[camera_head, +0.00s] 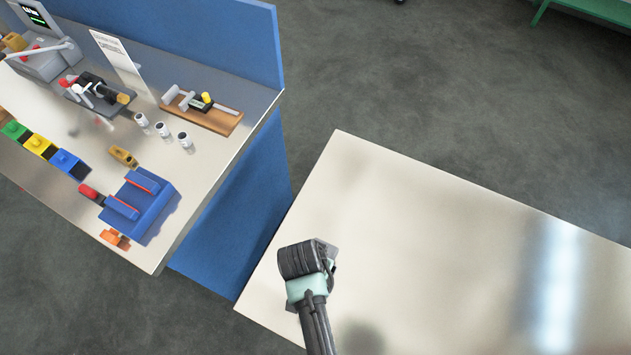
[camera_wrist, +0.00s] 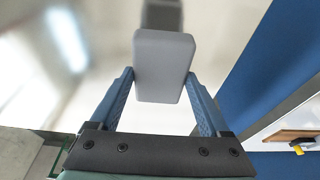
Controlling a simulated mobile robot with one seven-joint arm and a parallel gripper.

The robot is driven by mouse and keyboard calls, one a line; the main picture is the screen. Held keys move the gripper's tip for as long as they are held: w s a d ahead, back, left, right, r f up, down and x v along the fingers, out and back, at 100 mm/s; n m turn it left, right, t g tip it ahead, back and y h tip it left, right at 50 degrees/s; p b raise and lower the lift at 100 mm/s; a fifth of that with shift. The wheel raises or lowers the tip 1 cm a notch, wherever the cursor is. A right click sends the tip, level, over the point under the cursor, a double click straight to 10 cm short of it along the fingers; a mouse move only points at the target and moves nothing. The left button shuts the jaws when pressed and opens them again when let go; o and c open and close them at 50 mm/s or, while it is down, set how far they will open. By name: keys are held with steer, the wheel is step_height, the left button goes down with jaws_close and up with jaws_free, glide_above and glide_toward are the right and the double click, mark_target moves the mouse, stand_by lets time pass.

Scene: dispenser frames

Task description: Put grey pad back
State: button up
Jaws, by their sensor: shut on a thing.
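The grey pad (camera_wrist: 164,66) is a rounded grey block between the two blue fingers of my gripper (camera_wrist: 160,78) in the wrist view. The fingers are shut on its sides and its far part sticks out beyond the tips. In the head view my gripper (camera_head: 318,250) is over the left end of the bare metal table (camera_head: 440,240), and my wrist hides most of the pad. I cannot tell the height of the pad above the table.
A workbench (camera_head: 215,85) with blue panels stands to the left, across a narrow gap. It carries a wooden board (camera_head: 222,122), white cups (camera_head: 162,129), a blue holder (camera_head: 150,212) and coloured blocks (camera_head: 40,146). The metal table is otherwise clear; a dark grey patch (camera_wrist: 162,15) beyond the pad looks like its reflection.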

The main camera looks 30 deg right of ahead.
steer(key=shift+f, duration=2.4)
steer(key=shift+f, duration=0.1)
steer(key=o, duration=1)
